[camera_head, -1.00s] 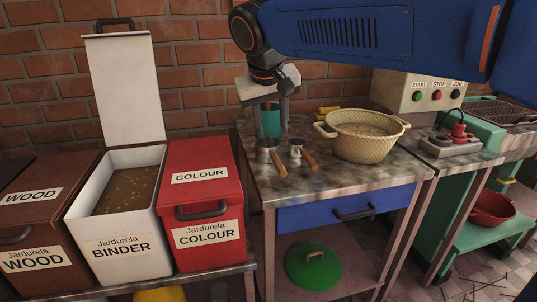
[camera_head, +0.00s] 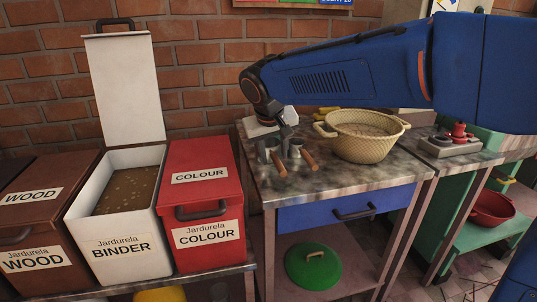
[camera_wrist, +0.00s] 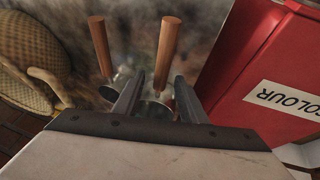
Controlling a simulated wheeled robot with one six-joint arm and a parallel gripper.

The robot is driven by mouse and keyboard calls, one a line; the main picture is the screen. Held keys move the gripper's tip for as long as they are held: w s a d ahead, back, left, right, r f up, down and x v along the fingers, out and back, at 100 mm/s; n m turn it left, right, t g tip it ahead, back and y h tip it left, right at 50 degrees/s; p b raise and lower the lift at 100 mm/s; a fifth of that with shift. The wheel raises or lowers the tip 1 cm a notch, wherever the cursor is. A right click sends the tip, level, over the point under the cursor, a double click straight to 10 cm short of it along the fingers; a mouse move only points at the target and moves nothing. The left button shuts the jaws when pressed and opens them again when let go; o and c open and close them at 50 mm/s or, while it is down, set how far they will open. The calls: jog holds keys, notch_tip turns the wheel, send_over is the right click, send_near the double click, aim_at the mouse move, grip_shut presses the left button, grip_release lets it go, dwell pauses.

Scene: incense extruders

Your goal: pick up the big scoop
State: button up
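Two metal scoops with wooden handles lie side by side on the worktop. The left one in the head view, with its handle (camera_head: 279,165) toward the front, looks the bigger; its cup is partly hidden by my gripper. The smaller scoop (camera_head: 309,159) is just to its right. My gripper (camera_head: 275,144) is low over the scoop cups, its fingers apart. In the wrist view, the open fingers (camera_wrist: 160,82) straddle the region of the big scoop's cup, and the big scoop's handle (camera_wrist: 168,50) points away. The smaller scoop (camera_wrist: 101,47) lies left of the fingers. Finger contact cannot be told.
A yellow basket (camera_head: 362,145) stands right of the scoops on the worktop (camera_head: 340,182). The red COLOUR bin (camera_head: 203,210) and the open white BINDER bin (camera_head: 120,245) stand to the left. A red-knobbed device (camera_head: 456,140) is farther right.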

aim_at(274, 154)
jog(key=shift+x, duration=1.05)
grip_shut()
notch_tip(274, 154, up, 10)
jog(key=shift+r, duration=0.1)
